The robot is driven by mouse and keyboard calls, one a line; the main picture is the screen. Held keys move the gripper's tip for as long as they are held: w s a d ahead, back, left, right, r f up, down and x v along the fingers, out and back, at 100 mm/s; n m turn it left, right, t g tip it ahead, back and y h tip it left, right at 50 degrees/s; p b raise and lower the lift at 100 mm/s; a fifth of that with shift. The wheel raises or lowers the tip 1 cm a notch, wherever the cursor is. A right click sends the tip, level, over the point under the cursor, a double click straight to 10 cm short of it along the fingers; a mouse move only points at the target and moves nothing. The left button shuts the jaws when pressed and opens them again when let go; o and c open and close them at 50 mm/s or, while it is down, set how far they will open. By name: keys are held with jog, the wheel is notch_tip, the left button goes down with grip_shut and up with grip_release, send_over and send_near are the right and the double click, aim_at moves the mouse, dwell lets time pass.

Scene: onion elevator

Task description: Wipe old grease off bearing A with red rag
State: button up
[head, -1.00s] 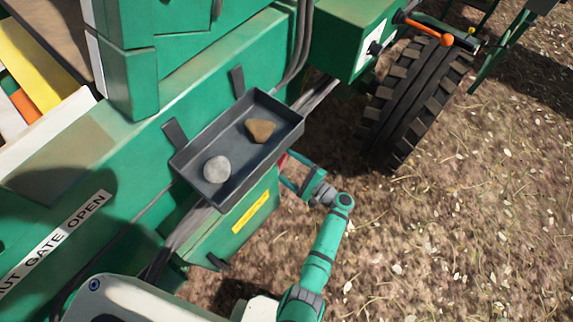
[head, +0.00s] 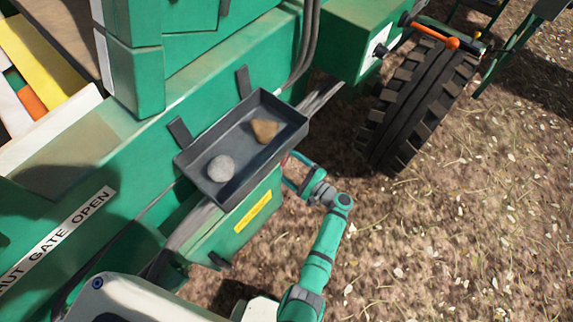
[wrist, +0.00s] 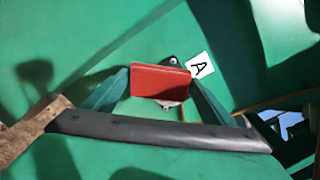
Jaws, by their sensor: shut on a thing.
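In the wrist view, my gripper (wrist: 160,88) is shut on the red rag (wrist: 160,82), which shows as a folded red block between the two green fingers. Bearing A (wrist: 173,62) is a grey metal part on the green panel, mostly hidden behind the rag. A white label with the letter A (wrist: 199,65) is beside it. I cannot tell whether the rag touches the bearing. In the head view, my gripper (head: 287,171) is partly hidden by the tray's edge, low at the machine's side.
A dark tray (head: 190,161) on the machine's side holds a grey stone (head: 221,168) and a brown stone (head: 264,131). A large tyre (head: 415,105) stands at the right. Straw-strewn ground (head: 450,230) is open.

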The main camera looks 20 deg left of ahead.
jog(key=shift+w+a, duration=0.2)
jog(key=shift+a, duration=0.1)
jog(key=shift+w, duration=0.1)
jog(key=shift+w+d, duration=0.3)
jog(key=shift+w, duration=0.5)
jog(key=shift+w+d, duration=0.3)
jog(key=shift+w, duration=0.35)
jog(key=shift+w+d, duration=0.3)
jog(key=shift+w, duration=0.5)
jog(key=shift+w+d, duration=0.25)
jog(key=shift+w, duration=0.55)
jog(key=shift+s+a, duration=0.45)
jog(key=shift+s, duration=0.65)
jog(key=shift+s+a, duration=0.45)
jog(key=shift+s, duration=0.7)
jog(key=shift+s+a, duration=0.45)
jog(key=shift+s, duration=0.65)
